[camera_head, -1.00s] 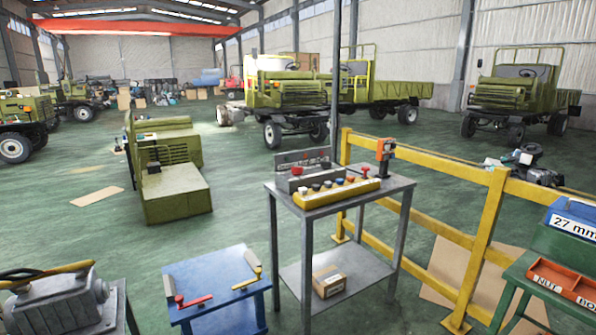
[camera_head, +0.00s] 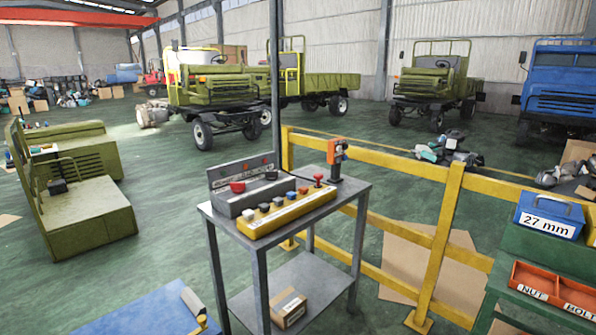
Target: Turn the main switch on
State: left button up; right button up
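A grey metal stand (camera_head: 335,205) carries the controls in the middle of the view. On it lies a yellow control box (camera_head: 262,225) with a row of several coloured buttons and a red knob (camera_head: 318,179) at its right end. Behind it sits a grey box (camera_head: 228,203) with a red knob (camera_head: 237,187) on top and an upright labelled panel at its back. An orange and dark device (camera_head: 336,155) stands at the stand's back right corner. I cannot tell which control is the main switch. Neither of my grippers is in view.
A yellow railing (camera_head: 446,220) runs behind and right of the stand. A green table with a blue "27 mm" box (camera_head: 549,216) and an orange nut and bolt tray (camera_head: 552,290) is at right. A blue table (camera_head: 140,312) is at lower left. Green floor lies open left of the stand.

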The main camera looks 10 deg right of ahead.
aim_at(237, 187)
jog(key=z, duration=0.5)
jog(key=i, duration=1.3)
jog(key=z, duration=0.25)
